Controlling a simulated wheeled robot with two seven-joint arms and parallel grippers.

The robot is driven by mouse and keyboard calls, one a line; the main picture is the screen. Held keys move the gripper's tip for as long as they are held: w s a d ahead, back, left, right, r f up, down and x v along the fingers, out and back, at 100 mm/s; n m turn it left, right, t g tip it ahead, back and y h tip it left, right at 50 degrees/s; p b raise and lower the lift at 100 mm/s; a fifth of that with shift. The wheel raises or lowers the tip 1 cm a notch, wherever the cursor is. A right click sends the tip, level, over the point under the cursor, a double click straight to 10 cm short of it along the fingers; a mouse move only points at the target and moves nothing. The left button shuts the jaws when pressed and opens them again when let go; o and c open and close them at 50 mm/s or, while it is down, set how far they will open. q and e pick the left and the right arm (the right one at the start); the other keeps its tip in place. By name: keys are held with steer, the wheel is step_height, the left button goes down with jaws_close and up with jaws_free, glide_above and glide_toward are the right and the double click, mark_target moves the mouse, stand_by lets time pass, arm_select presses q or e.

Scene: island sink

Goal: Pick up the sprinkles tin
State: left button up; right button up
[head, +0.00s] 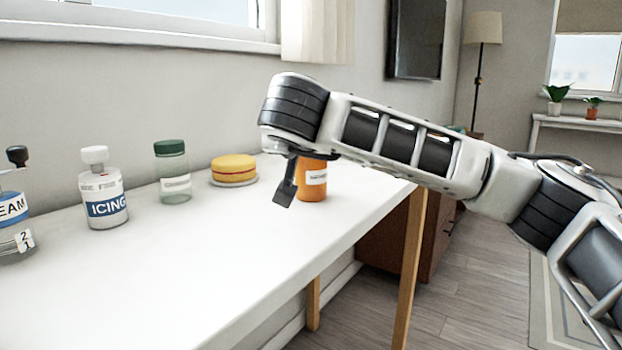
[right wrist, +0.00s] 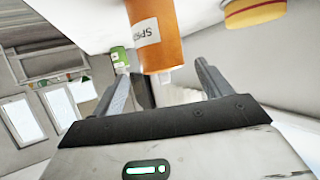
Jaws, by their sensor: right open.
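The sprinkles tin (head: 313,180) is an orange cylinder with a white label, standing on the white table near its right end. My right arm partly hides it in the head view. In the right wrist view the tin (right wrist: 154,35) shows with part of its label, ahead of and between the fingers. My right gripper (right wrist: 165,78) is open, with one finger on each side of the tin's line; I cannot tell whether either touches it. In the head view one dark finger of the right gripper (head: 286,190) shows just left of the tin. My left gripper is not in view.
On the white table (head: 190,260), a yellow cake (head: 233,168) on a plate stands left of the tin. Further left are a green-lidded jar (head: 173,172), an icing bottle (head: 103,190) and a cream container (head: 14,215). The table's front is clear.

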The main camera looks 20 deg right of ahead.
steer(key=shift+w+d+f, duration=0.15)
steer(key=shift+w+f, duration=0.2)
steer(key=shift+w, duration=0.15)
steer(key=b+x, duration=0.1)
steer(key=x, duration=0.1)
steer(key=shift+w+f, duration=0.25)
steer(key=shift+w, duration=0.05)
steer(key=shift+b+x, duration=0.4)
steer(key=shift+x, duration=0.45)
steer(key=shift+w+r, duration=0.15)
steer(key=c, duration=0.9)
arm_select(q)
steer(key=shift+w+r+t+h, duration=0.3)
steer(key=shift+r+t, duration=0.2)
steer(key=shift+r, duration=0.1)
arm_select(e)
steer(key=shift+c, duration=1.1)
